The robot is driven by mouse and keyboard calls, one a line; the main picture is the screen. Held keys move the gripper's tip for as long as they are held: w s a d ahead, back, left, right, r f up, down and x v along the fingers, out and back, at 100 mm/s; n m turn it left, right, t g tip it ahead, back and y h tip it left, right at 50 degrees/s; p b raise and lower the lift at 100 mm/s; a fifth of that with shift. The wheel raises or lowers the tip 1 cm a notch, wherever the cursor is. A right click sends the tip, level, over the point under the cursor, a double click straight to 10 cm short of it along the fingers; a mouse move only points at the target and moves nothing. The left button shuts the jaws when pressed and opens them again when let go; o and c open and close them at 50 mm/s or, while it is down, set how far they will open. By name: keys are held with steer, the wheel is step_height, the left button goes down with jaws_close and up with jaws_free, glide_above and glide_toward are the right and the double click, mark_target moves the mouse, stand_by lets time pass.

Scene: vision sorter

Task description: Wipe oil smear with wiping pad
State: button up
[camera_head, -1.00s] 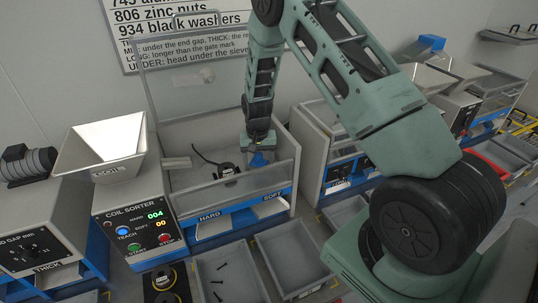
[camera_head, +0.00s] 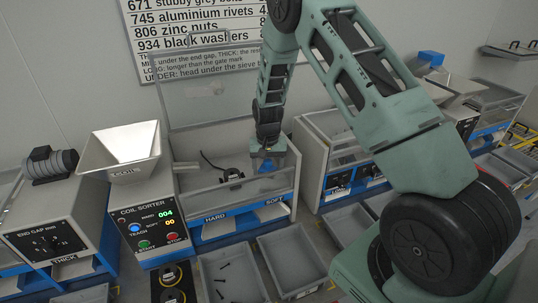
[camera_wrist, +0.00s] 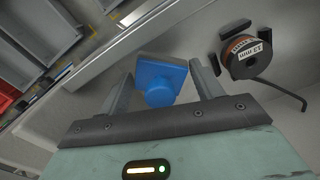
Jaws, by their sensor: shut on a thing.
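My gripper (camera_wrist: 160,88) is shut on a blue wiping pad with a round knob, the wiping pad (camera_wrist: 158,80) showing between the two fingers in the wrist view. In the head view my gripper (camera_head: 267,160) reaches down into the open bin of the coil sorter (camera_head: 150,222), at its right side, with the blue pad (camera_head: 265,168) just below it. Whether the pad touches the bin floor I cannot tell. I cannot make out an oil smear in either view.
A black coil unit with an orange band (camera_wrist: 245,55) and a cable sits in the bin beside my gripper; it also shows in the head view (camera_head: 231,176). The bin has a clear front panel and a raised lid (camera_head: 205,95). Grey trays (camera_head: 290,262) stand in front.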

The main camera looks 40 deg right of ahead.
mark_target(268, 160)
steer(key=shift+r+p, duration=0.95)
steer(key=shift+r, duration=0.95)
